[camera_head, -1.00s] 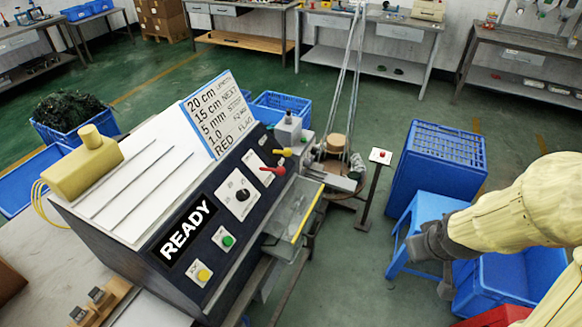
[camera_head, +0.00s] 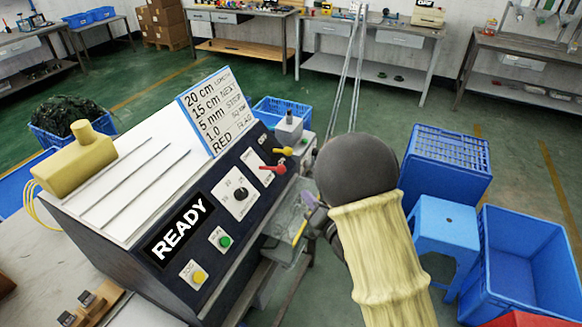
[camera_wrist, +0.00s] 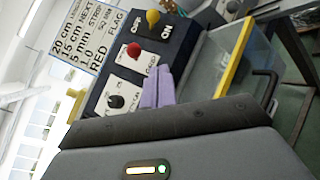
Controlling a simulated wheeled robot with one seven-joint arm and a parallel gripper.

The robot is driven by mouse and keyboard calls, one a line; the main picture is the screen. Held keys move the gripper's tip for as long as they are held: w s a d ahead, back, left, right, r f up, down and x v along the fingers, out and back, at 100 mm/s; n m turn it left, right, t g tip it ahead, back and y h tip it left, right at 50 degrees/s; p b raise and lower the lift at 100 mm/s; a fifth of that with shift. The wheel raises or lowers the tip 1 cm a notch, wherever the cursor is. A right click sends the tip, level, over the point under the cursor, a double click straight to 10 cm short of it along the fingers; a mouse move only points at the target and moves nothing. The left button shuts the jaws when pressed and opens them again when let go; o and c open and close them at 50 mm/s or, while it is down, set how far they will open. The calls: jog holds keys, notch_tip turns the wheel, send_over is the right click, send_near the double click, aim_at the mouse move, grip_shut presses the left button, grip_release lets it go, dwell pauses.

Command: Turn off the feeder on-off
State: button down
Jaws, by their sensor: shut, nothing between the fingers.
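The control panel (camera_head: 220,215) is on the sloping dark front of a machine. A yellow-handled lever (camera_head: 283,151) is near its upper right end, with a red-handled lever (camera_head: 272,168) just below. In the wrist view the yellow lever (camera_wrist: 152,18) has OFF and ON lettering beside it, and the red lever (camera_wrist: 134,49) is nearer my fingers. I cannot read which control is named feeder. My gripper (camera_head: 308,199) is shut and empty, right of the panel. In the wrist view its purple fingers (camera_wrist: 158,88) are together, apart from both levers.
The panel also has a black rotary knob (camera_head: 240,194), a green button (camera_head: 225,241), a yellow button (camera_head: 200,276) and a READY display (camera_head: 180,231). A clear yellow-edged guard (camera_wrist: 232,68) is close to my fingers. A blue stool (camera_head: 445,228) and blue crates stand right.

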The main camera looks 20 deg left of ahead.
jog(key=shift+r, duration=0.1)
jog(key=shift+a, duration=0.15)
jog(key=p, duration=0.3)
send_near(283, 151)
jog(key=a+f, duration=0.2)
jog(key=f, duration=0.1)
jog(key=shift+s+a+f, duration=0.2)
jog(key=shift+s+f, duration=0.05)
jog(key=shift+s, duration=0.15)
jog(key=w, duration=0.1)
jog(key=w+a+r+p, duration=0.1)
jog(key=w+p, duration=0.1)
jog(key=shift+w+a+r, duration=0.25)
jog(key=shift+w+r, duration=0.1)
